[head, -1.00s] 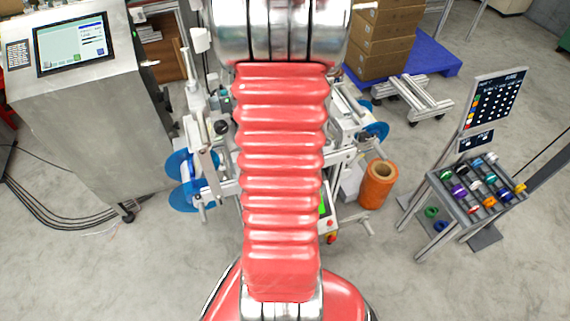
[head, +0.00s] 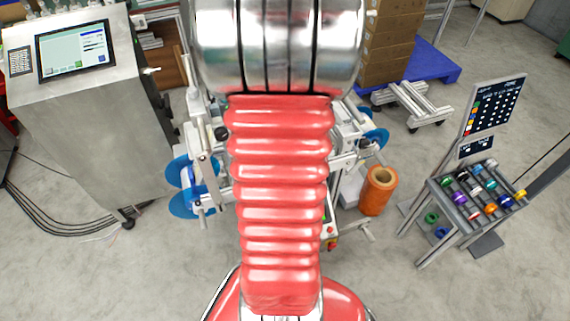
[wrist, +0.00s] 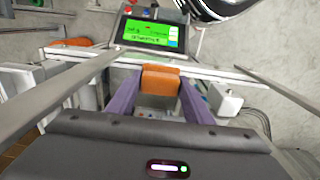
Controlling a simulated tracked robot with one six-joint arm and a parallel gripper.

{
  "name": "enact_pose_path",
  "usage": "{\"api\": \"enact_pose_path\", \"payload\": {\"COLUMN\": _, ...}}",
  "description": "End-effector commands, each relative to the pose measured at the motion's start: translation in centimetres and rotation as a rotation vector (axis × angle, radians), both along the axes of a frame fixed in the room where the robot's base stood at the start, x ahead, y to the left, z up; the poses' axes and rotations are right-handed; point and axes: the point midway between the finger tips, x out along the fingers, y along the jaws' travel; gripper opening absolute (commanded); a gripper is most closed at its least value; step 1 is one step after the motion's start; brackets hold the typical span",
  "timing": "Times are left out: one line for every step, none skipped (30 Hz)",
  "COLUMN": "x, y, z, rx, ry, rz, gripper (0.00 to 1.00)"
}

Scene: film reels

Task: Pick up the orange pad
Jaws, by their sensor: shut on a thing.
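The orange pad (wrist: 160,79) is a small block in the middle of the wrist view, between the tips of two purple fingers. My gripper (wrist: 160,88) is shut on it, with a finger at its left and right sides. A pale rail (wrist: 215,73) runs behind the pad; I cannot tell whether the pad touches it. In the head view my arm hides the gripper and the pad.
A green-lit display (wrist: 152,35) stands just beyond the rail. The head view shows a machine with blue discs (head: 180,172), an orange roll (head: 378,190) on the floor, a rack of coloured spools (head: 474,199) at right and a control cabinet (head: 90,130) at left.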

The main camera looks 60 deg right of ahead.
Motion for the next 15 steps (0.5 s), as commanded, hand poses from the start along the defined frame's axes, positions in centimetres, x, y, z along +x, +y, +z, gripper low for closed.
{"api": "enact_pose_path", "payload": {"x": 0.0, "y": -0.1, "z": 1.3, "rx": -0.006, "ry": -0.003, "rz": 0.0, "gripper": 0.19}}
{"api": "enact_pose_path", "payload": {"x": 0.0, "y": -0.1, "z": 2.0, "rx": -0.006, "ry": -0.003, "rz": 0.0, "gripper": 0.19}}
{"api": "enact_pose_path", "payload": {"x": 0.0, "y": -0.1, "z": 3.1, "rx": -0.007, "ry": -0.003, "rz": 0.0, "gripper": 0.19}}
{"api": "enact_pose_path", "payload": {"x": 0.0, "y": -0.1, "z": 3.8, "rx": -0.006, "ry": -0.003, "rz": 0.0, "gripper": 0.19}}
{"api": "enact_pose_path", "payload": {"x": 0.0, "y": -0.1, "z": 4.6, "rx": -0.007, "ry": -0.003, "rz": 0.0, "gripper": 0.19}}
{"api": "enact_pose_path", "payload": {"x": 0.0, "y": -0.1, "z": 5.6, "rx": -0.006, "ry": -0.003, "rz": 0.0, "gripper": 0.19}}
{"api": "enact_pose_path", "payload": {"x": 0.0, "y": -0.1, "z": 6.4, "rx": -0.006, "ry": -0.003, "rz": 0.0, "gripper": 0.19}}
{"api": "enact_pose_path", "payload": {"x": 0.0, "y": -0.1, "z": 7.1, "rx": -0.006, "ry": -0.003, "rz": 0.0, "gripper": 0.19}}
{"api": "enact_pose_path", "payload": {"x": 0.0, "y": -0.1, "z": 8.1, "rx": -0.006, "ry": -0.003, "rz": 0.0, "gripper": 0.19}}
{"api": "enact_pose_path", "payload": {"x": 0.0, "y": -0.1, "z": 8.9, "rx": -0.006, "ry": -0.003, "rz": 0.0, "gripper": 0.19}}
{"api": "enact_pose_path", "payload": {"x": 0.0, "y": -0.1, "z": 9.6, "rx": -0.006, "ry": -0.003, "rz": 0.0, "gripper": 0.19}}
{"api": "enact_pose_path", "payload": {"x": 0.0, "y": -0.1, "z": 10.6, "rx": -0.006, "ry": -0.003, "rz": 0.0, "gripper": 0.19}}
{"api": "enact_pose_path", "payload": {"x": 0.0, "y": -0.1, "z": 11.4, "rx": -0.005, "ry": -0.002, "rz": -0.001, "gripper": 0.19}}
{"api": "enact_pose_path", "payload": {"x": 0.0, "y": -0.1, "z": 12.2, "rx": -0.005, "ry": -0.002, "rz": -0.001, "gripper": 0.19}}
{"api": "enact_pose_path", "payload": {"x": 0.0, "y": -0.1, "z": 13.1, "rx": -0.005, "ry": -0.002, "rz": -0.001, "gripper": 0.19}}
